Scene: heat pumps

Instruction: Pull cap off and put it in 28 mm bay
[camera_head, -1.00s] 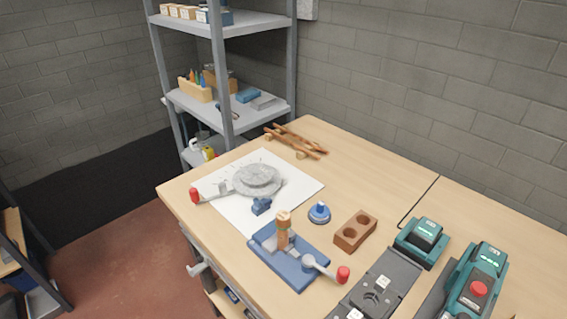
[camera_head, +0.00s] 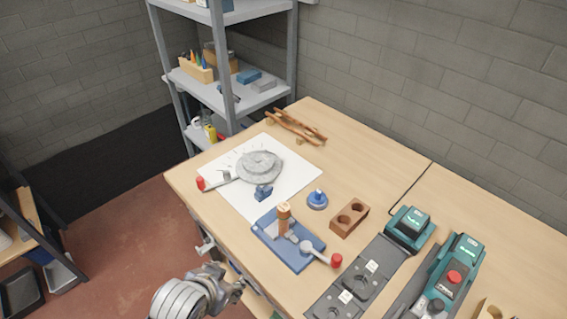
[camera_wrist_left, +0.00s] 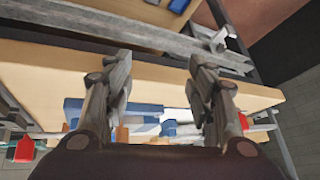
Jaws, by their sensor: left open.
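An upright copper-coloured cylinder with a lighter orange top (camera_head: 284,210), which looks like the cap, stands in a blue clamp fixture (camera_head: 291,259) on the bench. A brown block with two round holes (camera_head: 347,222) stands to its right. A dark grey panel (camera_head: 338,281) with small white labels lies nearer the front; I cannot read them, so I cannot tell which bay is 28 mm. My left gripper (camera_head: 240,284) is off the bench's front edge, below the fixture, and empty. In the left wrist view its two fingers (camera_wrist_left: 160,70) are spread apart, with part of the blue fixture (camera_wrist_left: 145,110) beyond. My right gripper is not in view.
A round blue piece (camera_head: 317,200) sits behind the fixture. A grey disc tool (camera_head: 259,166) lies on white paper (camera_head: 296,177). A red-tipped lever (camera_head: 336,260) sticks out right of the fixture. Teal machines (camera_head: 460,264) fill the right side. The bench's front edge lies between gripper and fixture.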

